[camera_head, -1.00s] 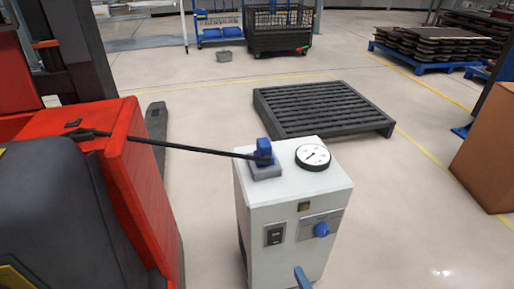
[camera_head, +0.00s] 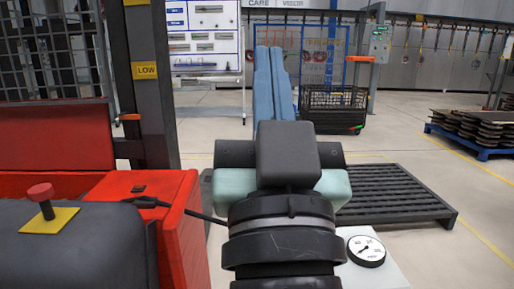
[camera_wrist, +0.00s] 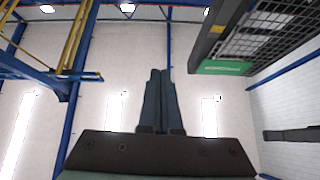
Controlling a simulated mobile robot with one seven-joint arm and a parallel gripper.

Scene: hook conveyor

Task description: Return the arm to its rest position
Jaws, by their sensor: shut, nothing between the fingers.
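My gripper (camera_head: 272,62) stands raised in the middle of the head view, its two long blue fingers pointing up and away. The fingers lie together with nothing between them. In the wrist view my gripper (camera_wrist: 160,85) also shows shut, pointing towards the upper wall and ceiling. My dark wrist with pale green parts fills the lower middle of the head view and hides most of the white cabinet (camera_head: 375,275) behind it. The cabinet's round gauge (camera_head: 366,251) shows just right of my wrist.
A red machine (camera_head: 185,225) with a dark mast (camera_head: 150,85) stands close on the left, a cable running from it behind my wrist. A dark pallet (camera_head: 395,195) lies on the right. A black mesh cart (camera_head: 334,108) stands farther back. Open floor (camera_head: 470,190) lies at right.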

